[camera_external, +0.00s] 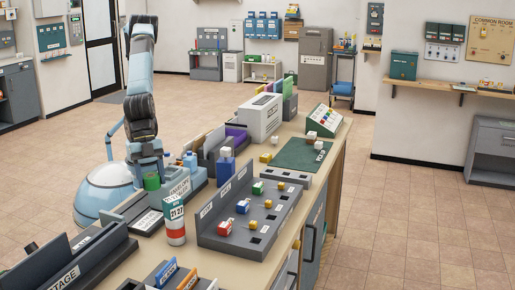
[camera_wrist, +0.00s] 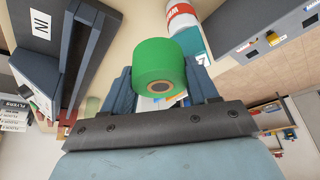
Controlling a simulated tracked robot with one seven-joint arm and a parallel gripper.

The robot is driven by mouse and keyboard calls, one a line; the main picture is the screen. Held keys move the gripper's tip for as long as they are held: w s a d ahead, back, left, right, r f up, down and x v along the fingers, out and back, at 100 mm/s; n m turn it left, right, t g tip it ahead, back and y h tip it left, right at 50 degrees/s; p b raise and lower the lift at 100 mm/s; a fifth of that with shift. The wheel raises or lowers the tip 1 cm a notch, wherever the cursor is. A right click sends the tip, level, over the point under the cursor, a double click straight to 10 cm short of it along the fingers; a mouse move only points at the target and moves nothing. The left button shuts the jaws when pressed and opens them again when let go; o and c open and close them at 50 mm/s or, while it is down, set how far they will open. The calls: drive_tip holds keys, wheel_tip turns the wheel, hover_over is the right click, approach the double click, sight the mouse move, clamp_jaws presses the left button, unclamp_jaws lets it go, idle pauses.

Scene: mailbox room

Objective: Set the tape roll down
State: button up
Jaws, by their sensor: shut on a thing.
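The green tape roll (camera_wrist: 160,62) is between the two dark blue fingers of my gripper (camera_wrist: 163,78) in the wrist view. Its brown core with a dark hole faces the wrist camera. My gripper is shut on it. In the external view the green roll (camera_external: 151,181) shows at the lower end of my arm, over the left part of the long counter (camera_external: 209,267). My fingers are hard to make out there. I cannot tell how high the roll is above the counter or whether it touches anything below.
A grey slotted rack with small coloured blocks (camera_external: 240,241) is further right. The counter's right edge is narrow and clear.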

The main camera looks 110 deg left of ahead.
drive_tip(key=w+a+n+y, duration=0.1)
drive_tip(key=w+a+n, duration=0.35)
drive_tip(key=a, duration=0.45)
drive_tip(key=w+a+f+n+t+y, duration=0.1)
drive_tip(key=w+a+n+y, duration=0.15)
drive_tip(key=w+a, duration=0.55)
drive_tip(key=w+a+n+y, duration=0.1)
drive_tip(key=w+a+n, duration=0.3)
drive_tip(key=a, duration=0.7)
drive_tip(key=a+r+n+g+y, duration=0.1)
drive_tip(key=a+n, duration=0.5)
drive_tip(key=a, duration=0.9)
drive_tip(key=a+n+g+y, duration=0.2)
drive_tip(key=a+n, duration=0.3)
drive_tip(key=a, duration=1.1)
drive_tip(key=w+f, duration=1.3)
drive_tip(key=shift+w+a+f, duration=0.2)
drive_tip(key=shift+w+a, duration=0.15)
drive_tip(key=shift+w+f, duration=0.4)
drive_tip(key=shift+f, duration=0.05)
wheel_tip(320, 180, down, 3)
drive_tip(key=shift+w+f, duration=0.1)
drive_tip(key=shift+f, duration=0.1)
